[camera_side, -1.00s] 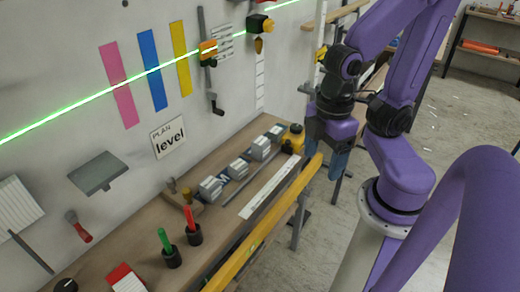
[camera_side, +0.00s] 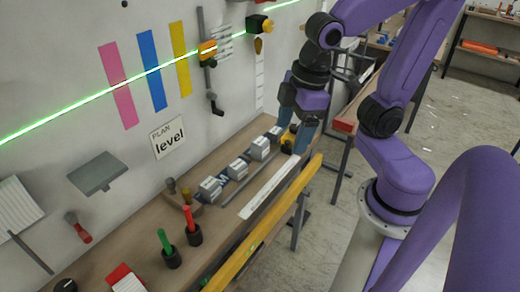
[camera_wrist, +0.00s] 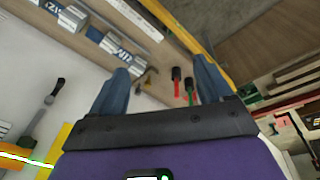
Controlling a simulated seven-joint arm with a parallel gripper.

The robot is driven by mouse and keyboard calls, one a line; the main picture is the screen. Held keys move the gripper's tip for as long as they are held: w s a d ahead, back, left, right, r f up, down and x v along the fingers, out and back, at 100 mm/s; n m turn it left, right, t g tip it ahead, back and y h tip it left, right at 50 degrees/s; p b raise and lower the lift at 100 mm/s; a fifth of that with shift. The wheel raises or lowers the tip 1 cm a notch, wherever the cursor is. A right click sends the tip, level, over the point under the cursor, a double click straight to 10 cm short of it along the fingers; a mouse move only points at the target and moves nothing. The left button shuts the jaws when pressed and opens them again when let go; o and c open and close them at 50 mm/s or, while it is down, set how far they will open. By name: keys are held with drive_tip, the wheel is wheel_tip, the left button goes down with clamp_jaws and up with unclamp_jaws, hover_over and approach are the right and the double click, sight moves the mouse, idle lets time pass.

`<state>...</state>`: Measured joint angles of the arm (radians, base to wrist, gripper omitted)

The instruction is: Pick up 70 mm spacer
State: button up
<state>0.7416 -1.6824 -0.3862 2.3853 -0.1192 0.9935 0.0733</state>
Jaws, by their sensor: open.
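Several silver-grey spacer blocks stand in a row along the bench in the side view: a near one (camera_side: 210,188), a second (camera_side: 238,169), a third (camera_side: 260,148) and a far one (camera_side: 275,133). I cannot read their sizes, so I cannot tell which is the 70 mm spacer. My gripper (camera_side: 298,142) hangs above the far end of the bench, right of the far block, with blue fingers pointing down. In the wrist view my gripper (camera_wrist: 165,75) has its fingers wide apart with nothing held between them.
A white strip (camera_side: 268,188) lies beside the blocks, and a long yellow level (camera_side: 265,225) runs along the bench's front edge. Green (camera_side: 170,250) and red (camera_side: 193,228) handled tools stand in black cups nearer. The wall with hung tools rises behind.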

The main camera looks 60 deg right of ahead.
drive_tip(key=w+d+r+m+t+h, duration=0.1)
drive_tip(key=w+d+m+t, duration=0.25)
drive_tip(key=w, duration=0.75)
drive_tip(key=w+d+r+m+t+h, duration=0.1)
drive_tip(key=w+d+m+t, duration=0.3)
drive_tip(key=w, duration=0.8)
drive_tip(key=m+t+y, duration=0.1)
drive_tip(key=m+t, duration=0.2)
hover_over(266, 144)
drive_tip(key=s, duration=0.4)
wheel_tip(266, 144, down, 3)
wheel_tip(266, 144, down, 19)
drive_tip(key=shift+f, duration=0.2)
drive_tip(key=shift+w+d+f, duration=0.1)
drive_tip(key=shift+w+f, duration=0.2)
drive_tip(key=shift+f, duration=0.1)
drive_tip(key=shift+x, duration=3.35)
